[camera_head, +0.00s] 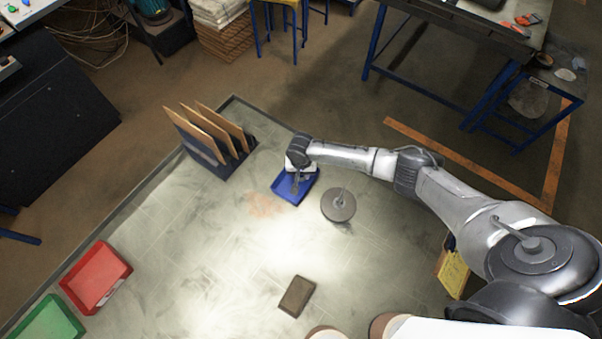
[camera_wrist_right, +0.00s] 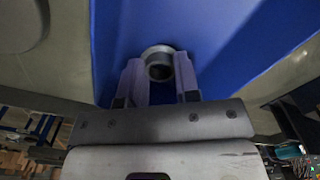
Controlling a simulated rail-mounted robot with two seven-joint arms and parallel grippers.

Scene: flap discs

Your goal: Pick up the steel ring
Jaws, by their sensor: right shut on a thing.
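The steel ring (camera_wrist_right: 157,50) is a small, short grey metal ring in the right wrist view. It sits between the fingertips of my right gripper (camera_wrist_right: 158,68), which is shut on it. Behind it is the blue floor of a tray (camera_wrist_right: 120,25). In the head view my right gripper (camera_head: 296,186) points down at the blue tray (camera_head: 284,190) and hides part of it. The ring cannot be made out in the head view. I cannot tell whether the ring still touches the tray. My left gripper is not in view.
A grey round stand with an upright pin (camera_head: 338,207) is just right of the blue tray. A rack with upright boards (camera_head: 212,135) stands to the left. A brown block (camera_head: 297,296), a red tray (camera_head: 97,277) and a green tray (camera_head: 48,322) lie nearer. The bench middle is clear.

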